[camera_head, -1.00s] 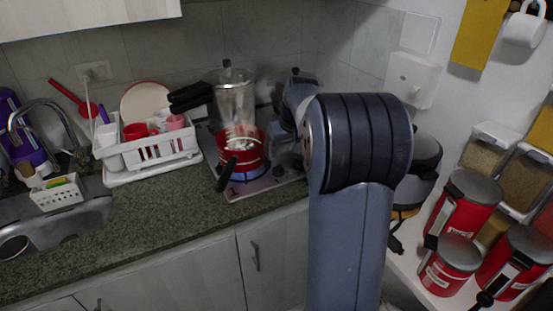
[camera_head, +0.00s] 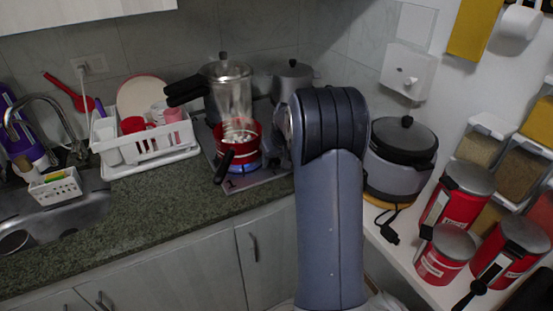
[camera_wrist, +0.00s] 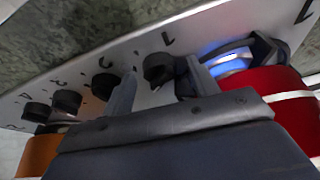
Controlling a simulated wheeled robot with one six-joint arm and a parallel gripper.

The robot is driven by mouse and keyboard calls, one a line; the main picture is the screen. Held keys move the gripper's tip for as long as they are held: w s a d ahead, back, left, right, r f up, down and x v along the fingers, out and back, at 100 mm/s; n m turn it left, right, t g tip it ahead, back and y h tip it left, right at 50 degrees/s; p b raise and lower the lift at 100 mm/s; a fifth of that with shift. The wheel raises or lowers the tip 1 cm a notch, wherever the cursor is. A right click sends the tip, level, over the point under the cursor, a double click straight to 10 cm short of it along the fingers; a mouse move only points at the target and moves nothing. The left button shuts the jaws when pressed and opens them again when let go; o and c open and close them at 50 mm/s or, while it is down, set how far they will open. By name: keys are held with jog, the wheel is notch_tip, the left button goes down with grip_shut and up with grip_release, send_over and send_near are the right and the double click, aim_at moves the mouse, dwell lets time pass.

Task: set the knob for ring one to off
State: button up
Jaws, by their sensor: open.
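In the wrist view, the black ring-one knob (camera_wrist: 158,68) sits on the pale hob panel (camera_wrist: 190,28), beside a printed 1. My gripper (camera_wrist: 162,72) is open, with its two grey fingers on either side of this knob. Contact cannot be told. A blue flame (camera_wrist: 232,62) burns at the ring beside a red pot (camera_wrist: 275,82). In the head view, the red pot (camera_head: 246,150) stands over a blue flame on the hob (camera_head: 262,178). My arm hides the gripper and the knobs there.
Other black knobs (camera_wrist: 105,85) line the panel to the left in the wrist view. A black pot handle (camera_head: 223,167) sticks out at the front. A white dish rack (camera_head: 147,150) stands left, a grey cooker (camera_head: 400,160) right. Bare counter (camera_head: 140,205) lies in front of the rack.

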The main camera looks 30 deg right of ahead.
jog(key=shift+c, duration=0.3)
jog(key=c, duration=0.9)
jog(key=shift+n, duration=0.3)
jog(key=n, duration=0.1)
jog(key=n+y+b, duration=0.1)
jog(key=n+b, duration=0.1)
jog(key=n, duration=0.1)
jog(key=shift+d+y, duration=0.25)
jog(key=shift+y, duration=0.15)
jog(key=shift+w+d+n+g+y, duration=0.1)
jog(key=shift+n+g+y, duration=0.3)
jog(key=shift+n, duration=0.95)
jog(key=shift+w+d+n+g+y, duration=0.1)
jog(key=shift+n+g+y, duration=0.3)
jog(key=shift+n, duration=0.95)
jog(key=shift+c, duration=0.2)
jog(key=o, duration=1)
jog(key=shift+a, duration=0.1)
